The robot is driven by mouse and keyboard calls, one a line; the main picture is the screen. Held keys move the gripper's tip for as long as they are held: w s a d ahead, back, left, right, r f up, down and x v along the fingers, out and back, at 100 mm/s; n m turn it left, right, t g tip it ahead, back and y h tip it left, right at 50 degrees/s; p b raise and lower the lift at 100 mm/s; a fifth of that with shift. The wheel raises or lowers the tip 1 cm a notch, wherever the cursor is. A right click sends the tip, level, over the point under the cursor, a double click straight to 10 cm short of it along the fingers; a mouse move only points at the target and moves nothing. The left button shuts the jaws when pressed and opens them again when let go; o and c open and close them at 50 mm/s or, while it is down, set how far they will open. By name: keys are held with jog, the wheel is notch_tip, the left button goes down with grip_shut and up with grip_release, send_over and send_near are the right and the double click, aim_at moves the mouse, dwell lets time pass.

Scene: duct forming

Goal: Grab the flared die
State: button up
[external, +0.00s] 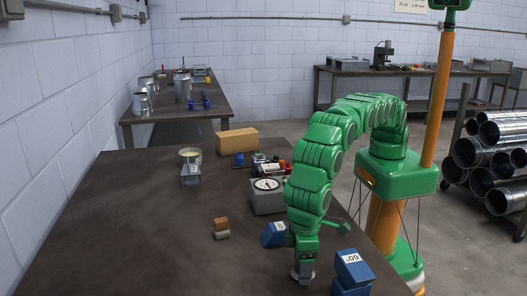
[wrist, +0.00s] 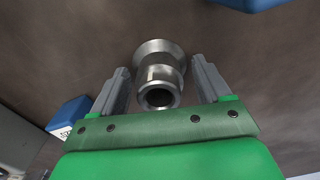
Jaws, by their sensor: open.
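The flared die (wrist: 160,72) is a shiny metal piece with a wide flared end and a narrower round collar with a hole. In the wrist view it stands between the two grey fingers of my gripper (wrist: 160,66), with a visible gap on each side. My gripper is open around it and does not appear to touch it. In the external view my gripper (external: 303,264) points straight down near the table's front right, and only the light base of the die (external: 302,275) shows under it; the rest is hidden.
A blue angled block marked 60 (external: 353,266) stands close right of my gripper, and another blue block (external: 273,234) close left. A grey dial gauge box (external: 267,198) sits behind. Small tan and grey blocks (external: 221,224) lie further left. The table's left front (external: 110,240) is clear.

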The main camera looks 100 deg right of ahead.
grip_shut()
dwell(0.4)
jog(key=shift+r, duration=1.5)
jog(key=shift+s+d+r, duration=0.15)
jog(key=shift+s+r, duration=0.05)
jog(key=shift+r, duration=0.25)
jog(key=s+d+r, duration=0.9)
jog(key=s, duration=0.1)
